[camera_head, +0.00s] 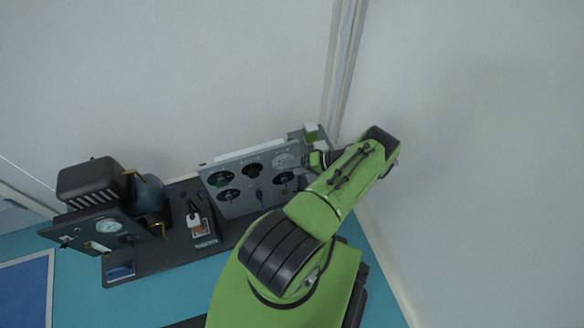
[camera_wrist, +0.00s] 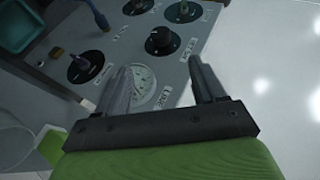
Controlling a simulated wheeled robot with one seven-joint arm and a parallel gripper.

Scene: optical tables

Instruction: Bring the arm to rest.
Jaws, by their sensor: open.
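My green arm (camera_head: 340,185) reaches up and to the right across the table in the head view, bent at its joints. My gripper (camera_wrist: 158,66) is open in the wrist view, with its two dark fingers apart and nothing between them that it holds. It faces a grey panel (camera_wrist: 205,30) with black knobs and a white round gauge (camera_wrist: 144,84), which shows between the fingers. In the head view the gripper end is near the right end of this panel (camera_head: 237,204). Whether the fingers touch the panel cannot be told.
A dark base (camera_head: 150,257) on the teal table (camera_head: 160,304) carries the panel, a small white-topped part (camera_head: 194,220) and a unit with a black box (camera_head: 90,180) at left. A blue mat (camera_head: 25,293) lies at lower left. Walls stand close behind and at right.

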